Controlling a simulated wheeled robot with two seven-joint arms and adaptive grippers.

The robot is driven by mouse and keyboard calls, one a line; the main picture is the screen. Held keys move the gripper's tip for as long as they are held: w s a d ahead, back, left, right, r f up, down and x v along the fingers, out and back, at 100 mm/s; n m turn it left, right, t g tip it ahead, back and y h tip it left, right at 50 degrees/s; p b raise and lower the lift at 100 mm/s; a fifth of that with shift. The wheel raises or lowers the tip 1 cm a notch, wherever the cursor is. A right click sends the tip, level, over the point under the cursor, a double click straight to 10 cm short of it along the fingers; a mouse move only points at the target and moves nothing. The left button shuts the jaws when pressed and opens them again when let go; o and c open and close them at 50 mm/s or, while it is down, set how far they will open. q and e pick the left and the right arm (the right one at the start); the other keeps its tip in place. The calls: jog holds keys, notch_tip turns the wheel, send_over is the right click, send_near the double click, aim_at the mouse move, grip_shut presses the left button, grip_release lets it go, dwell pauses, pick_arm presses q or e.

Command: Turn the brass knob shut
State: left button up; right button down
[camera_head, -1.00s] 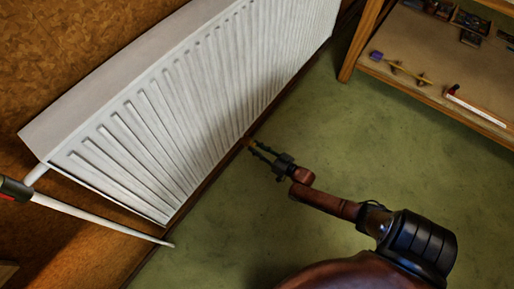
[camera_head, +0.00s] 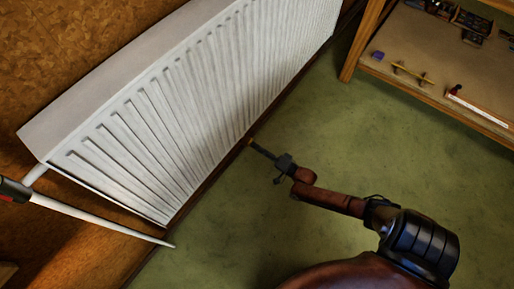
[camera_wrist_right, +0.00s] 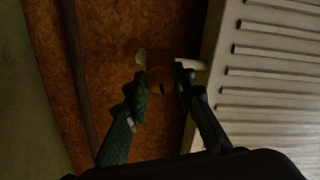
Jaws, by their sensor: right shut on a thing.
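The brass knob (camera_wrist_right: 158,76) shows in the right wrist view as a dim orange-brown round thing between the fingertips, low beside the white radiator (camera_wrist_right: 270,90). In the head view only a small brownish spot of the knob (camera_head: 249,141) shows at the radiator's lower edge. My right gripper (camera_wrist_right: 161,86) is shut on the knob, one finger on each side. In the head view my right gripper (camera_head: 255,147) reaches the knob from the lower right, its fingers seen nearly edge-on. How far the knob is turned cannot be told. My left gripper is not in view.
The white radiator (camera_head: 190,105) runs along the cork-like wall (camera_head: 75,50). A wooden shelf (camera_head: 440,75) with small items stands at the upper right. The green floor (camera_head: 330,130) between is clear.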

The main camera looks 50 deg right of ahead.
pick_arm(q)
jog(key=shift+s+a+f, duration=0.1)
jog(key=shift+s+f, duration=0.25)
pick_arm(e)
jog(key=m, duration=0.4)
jog(key=shift+a+f, duration=0.1)
jog(key=shift+f, duration=0.05)
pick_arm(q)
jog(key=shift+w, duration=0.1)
pick_arm(e)
jog(key=c, duration=1.6)
grip_release()
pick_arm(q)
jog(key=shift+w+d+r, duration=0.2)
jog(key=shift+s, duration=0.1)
